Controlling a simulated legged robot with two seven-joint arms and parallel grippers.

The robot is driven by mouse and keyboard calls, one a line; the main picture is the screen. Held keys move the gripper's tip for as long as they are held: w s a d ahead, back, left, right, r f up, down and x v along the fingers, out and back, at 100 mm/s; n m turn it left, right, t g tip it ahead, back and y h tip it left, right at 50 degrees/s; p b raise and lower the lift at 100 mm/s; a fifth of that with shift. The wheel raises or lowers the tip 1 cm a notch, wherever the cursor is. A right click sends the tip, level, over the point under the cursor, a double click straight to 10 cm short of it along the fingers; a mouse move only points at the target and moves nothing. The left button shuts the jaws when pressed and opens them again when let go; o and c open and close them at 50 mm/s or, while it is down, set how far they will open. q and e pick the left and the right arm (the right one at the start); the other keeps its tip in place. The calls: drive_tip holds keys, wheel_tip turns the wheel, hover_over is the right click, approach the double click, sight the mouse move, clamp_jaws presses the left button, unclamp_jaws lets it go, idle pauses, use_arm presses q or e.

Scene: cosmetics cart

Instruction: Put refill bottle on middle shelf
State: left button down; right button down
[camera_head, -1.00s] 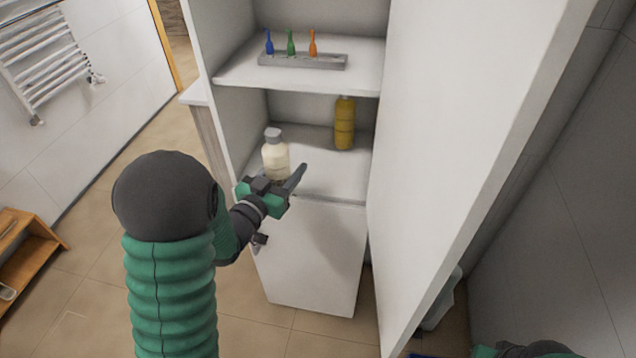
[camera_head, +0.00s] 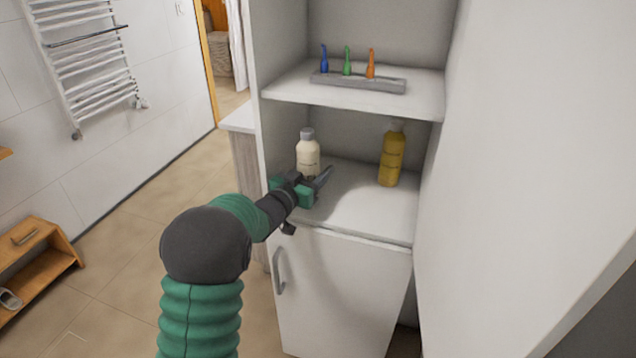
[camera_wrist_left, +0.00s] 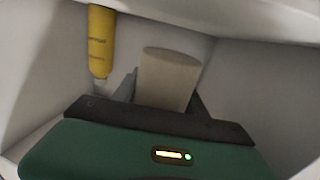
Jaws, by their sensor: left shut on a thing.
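The refill bottle (camera_head: 307,157), cream with a grey cap, stands upright in my left gripper (camera_head: 313,184). The gripper is shut on it at the left side of the middle shelf (camera_head: 360,208). The gripper hides the bottle's lower end, so I cannot tell whether it touches the shelf. In the left wrist view the bottle (camera_wrist_left: 168,78) sits between the two fingers. My right gripper is not in view.
A yellow bottle (camera_head: 392,157) stands on the middle shelf to the right. The upper shelf (camera_head: 425,98) holds a grey rack (camera_head: 360,83) with three small coloured bottles. An open white door (camera_head: 530,180) bounds the right. Middle shelf space between the bottles is clear.

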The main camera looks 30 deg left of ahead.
use_arm(q)
wheel_tip(320, 180, down, 3)
drive_tip(key=shift+w+f+b, duration=0.1)
drive_tip(key=shift+b, duration=0.55)
drive_tip(key=shift+d+f, duration=0.1)
drive_tip(key=shift+d, duration=0.25)
drive_tip(key=shift+d+r, duration=0.2)
drive_tip(key=shift+d, duration=0.15)
drive_tip(key=shift+f, duration=0.15)
drive_tip(key=c, duration=1)
unclamp_jaws()
drive_tip(key=shift+a, duration=0.15)
drive_tip(key=o, duration=0.4)
drive_tip(key=shift+a+f, duration=0.15)
drive_tip(key=shift+a, duration=0.2)
drive_tip(key=shift+d, duration=0.2)
drive_tip(key=shift+s+r, duration=0.2)
drive_tip(key=shift+s, duration=0.05)
drive_tip(key=s+p, duration=0.1)
drive_tip(key=s, duration=1)
drive_tip(key=shift+s+d, duration=0.1)
drive_tip(key=shift+s, duration=0.15)
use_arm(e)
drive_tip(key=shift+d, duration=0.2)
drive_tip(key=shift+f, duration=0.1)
